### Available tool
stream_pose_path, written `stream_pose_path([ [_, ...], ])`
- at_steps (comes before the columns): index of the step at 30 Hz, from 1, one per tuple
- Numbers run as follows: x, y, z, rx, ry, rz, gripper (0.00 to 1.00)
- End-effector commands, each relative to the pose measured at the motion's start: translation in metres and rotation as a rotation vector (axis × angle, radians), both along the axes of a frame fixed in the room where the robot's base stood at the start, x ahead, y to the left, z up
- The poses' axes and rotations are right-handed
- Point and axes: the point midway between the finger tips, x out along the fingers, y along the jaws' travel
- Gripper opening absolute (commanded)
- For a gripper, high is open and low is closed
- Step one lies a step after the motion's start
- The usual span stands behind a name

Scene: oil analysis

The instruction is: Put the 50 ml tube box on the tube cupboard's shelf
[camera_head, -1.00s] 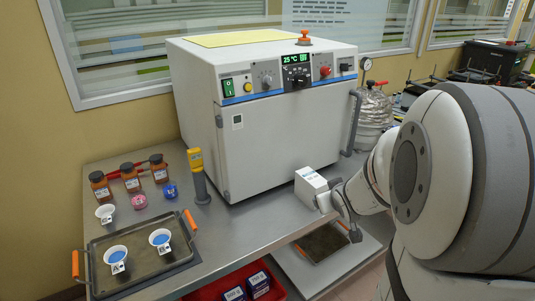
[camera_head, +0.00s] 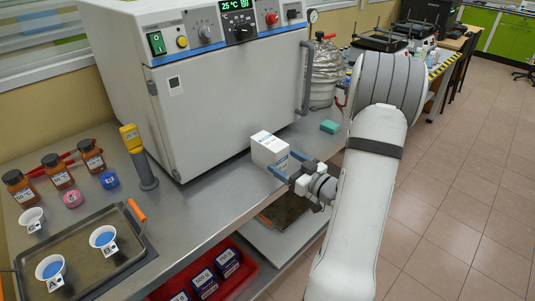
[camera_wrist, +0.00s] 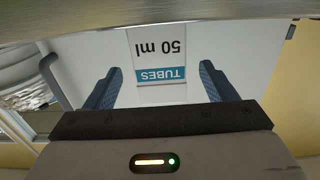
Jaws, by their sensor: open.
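The 50 ml tube box (camera_head: 266,147) is white and stands upright on the steel bench in front of the oven. In the wrist view, its label (camera_wrist: 162,55) reads "50 ml TUBES" upside down and lies between my blue fingers. My gripper (camera_head: 286,167) is open at the near side of the box, with a finger toward each side. I cannot tell whether the fingers touch it. The wrist view also shows both fingers spread (camera_wrist: 160,88). The tube cupboard is not identifiable in view.
The white oven (camera_head: 215,80) stands close behind the box. A small teal block (camera_head: 329,126) lies to the right. A red bin (camera_head: 240,270) sits below the bench edge; open floor lies right.

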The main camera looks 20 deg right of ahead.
Motion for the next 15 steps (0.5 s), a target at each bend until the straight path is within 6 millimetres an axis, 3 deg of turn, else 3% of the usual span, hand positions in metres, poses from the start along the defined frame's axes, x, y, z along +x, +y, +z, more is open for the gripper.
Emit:
stream_pose_path([
  [9, 0.042, 0.016, 0.005, -0.002, 0.002, 0.005, 0.78],
  [15, 0.056, 0.021, 0.004, -0.002, 0.002, 0.003, 0.78],
])
